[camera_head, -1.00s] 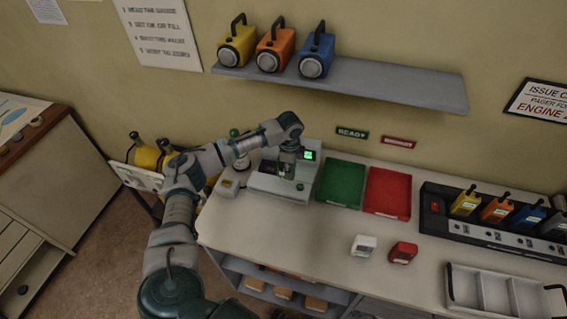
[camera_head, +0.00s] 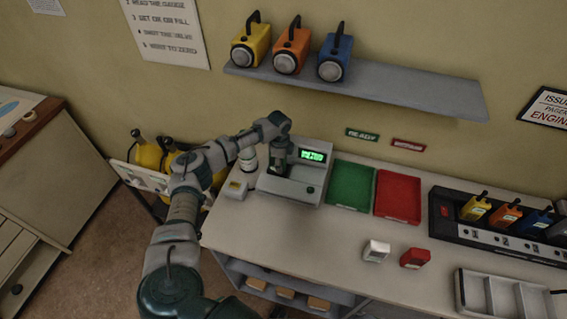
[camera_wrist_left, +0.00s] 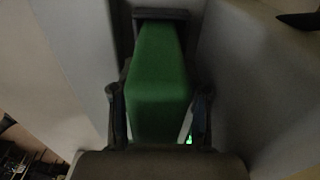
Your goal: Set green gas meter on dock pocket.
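The green gas meter (camera_wrist_left: 160,75) fills the middle of the left wrist view, between the two fingers of my left gripper (camera_wrist_left: 160,104). The fingers flank it closely and appear shut on it, with thin pale slits beside its near end. In the head view my left gripper (camera_head: 277,168) points down over the left part of the grey dock (camera_head: 308,192), and a dark green body shows beneath it. The dock's pocket is hidden by the gripper, so I cannot tell whether the meter is seated. My right gripper is not in view.
The dock's screen (camera_head: 313,156) is lit green. Right are a green tray (camera_head: 351,186) and a red tray (camera_head: 398,195). The front counter is mostly clear.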

